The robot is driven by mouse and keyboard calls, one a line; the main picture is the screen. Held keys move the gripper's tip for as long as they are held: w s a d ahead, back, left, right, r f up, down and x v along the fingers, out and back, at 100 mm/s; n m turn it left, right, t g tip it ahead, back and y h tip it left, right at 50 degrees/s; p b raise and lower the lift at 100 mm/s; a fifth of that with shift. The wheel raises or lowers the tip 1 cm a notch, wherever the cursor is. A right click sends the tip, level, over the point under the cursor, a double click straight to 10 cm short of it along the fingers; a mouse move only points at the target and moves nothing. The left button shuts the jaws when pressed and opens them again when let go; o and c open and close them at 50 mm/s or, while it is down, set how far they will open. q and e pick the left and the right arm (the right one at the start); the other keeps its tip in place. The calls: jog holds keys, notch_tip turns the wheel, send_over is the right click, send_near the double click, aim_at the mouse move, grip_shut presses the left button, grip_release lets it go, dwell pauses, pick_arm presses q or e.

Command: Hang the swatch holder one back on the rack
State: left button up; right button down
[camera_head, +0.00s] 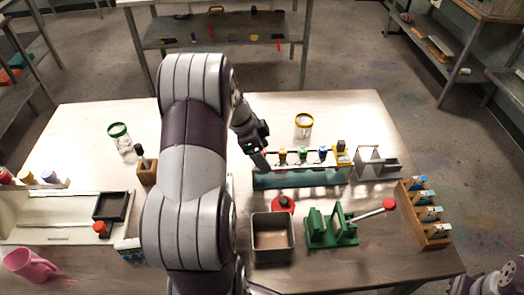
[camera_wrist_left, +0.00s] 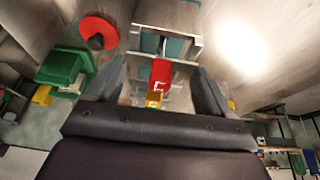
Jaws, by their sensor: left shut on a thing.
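The rack (camera_head: 300,178) has a teal base and a metal rail, with several colored holders hanging along it. It also shows at the top of the left wrist view (camera_wrist_left: 178,46). My left gripper (camera_head: 262,160) is at the rack's left end. In the left wrist view the fingers (camera_wrist_left: 160,88) are on either side of a red holder with a pale letter and a yellow part, which I take as swatch holder one (camera_wrist_left: 160,74). It is in front of the rack in that view. Whether it touches the rail, I cannot tell. My right gripper is out of view.
A green press (camera_head: 330,228) with a red-tipped handle and a grey square bin (camera_head: 272,238) stand in front of the rack. A red round thing (camera_head: 284,204) lies between. A metal stand (camera_head: 375,165) and wooden block (camera_head: 427,215) are right. A yellow-rimmed jar (camera_head: 303,125) is behind.

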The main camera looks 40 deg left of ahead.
pick_arm(q)
jog(key=o, duration=0.9)
jog(key=shift+r, duration=0.1)
jog(key=v, duration=0.4)
jog(key=shift+a+r, duration=0.15)
jog(key=p+v, duration=0.6)
jog(key=v, duration=0.2)
jog(key=shift+s, duration=0.1)
